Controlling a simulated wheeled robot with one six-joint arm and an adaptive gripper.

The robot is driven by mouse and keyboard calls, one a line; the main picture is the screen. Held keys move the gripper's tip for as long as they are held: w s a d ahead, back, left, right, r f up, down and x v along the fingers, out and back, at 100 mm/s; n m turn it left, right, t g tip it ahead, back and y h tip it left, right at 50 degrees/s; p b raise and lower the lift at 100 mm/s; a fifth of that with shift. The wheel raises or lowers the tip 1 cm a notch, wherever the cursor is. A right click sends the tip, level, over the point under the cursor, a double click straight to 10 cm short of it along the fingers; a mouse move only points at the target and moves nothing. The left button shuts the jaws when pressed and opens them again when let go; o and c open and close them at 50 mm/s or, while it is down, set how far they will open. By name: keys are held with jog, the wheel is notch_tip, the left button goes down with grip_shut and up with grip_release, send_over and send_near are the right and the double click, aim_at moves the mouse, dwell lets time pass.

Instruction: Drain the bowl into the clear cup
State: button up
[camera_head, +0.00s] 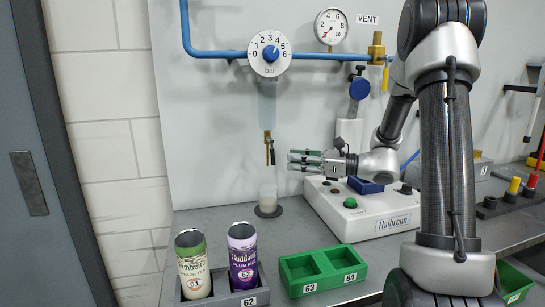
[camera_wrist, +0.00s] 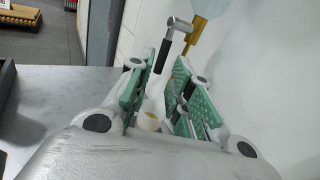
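The clear bluish bowl (camera_head: 267,103) hangs under the round dial on the wall. Its brass drain fitting (camera_head: 268,135) has a small dark lever (camera_head: 271,155) hanging below. The lever (camera_wrist: 163,55) shows black with a silver end in the wrist view. The clear cup (camera_head: 268,194) stands upright under the drain on a dark round base; its lower part looks whitish. My gripper (camera_head: 292,160) has green-padded fingers, spread apart, and is just right of the lever. In the wrist view my gripper (camera_wrist: 160,85) has the lever showing between its fingers; contact cannot be told.
Right of the cup stands a white Halbrenn machine (camera_head: 365,218) with a green button. In front are a grey holder (camera_head: 228,298) with two cans and a green two-pocket tray (camera_head: 322,270). Blue pipe (camera_head: 215,53) and gauges line the wall.

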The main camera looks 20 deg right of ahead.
aim_at(273, 155)
jog(key=x, duration=0.8)
jog(key=shift+w+d+r, duration=0.15)
jog(key=shift+r, duration=0.15)
grip_shut()
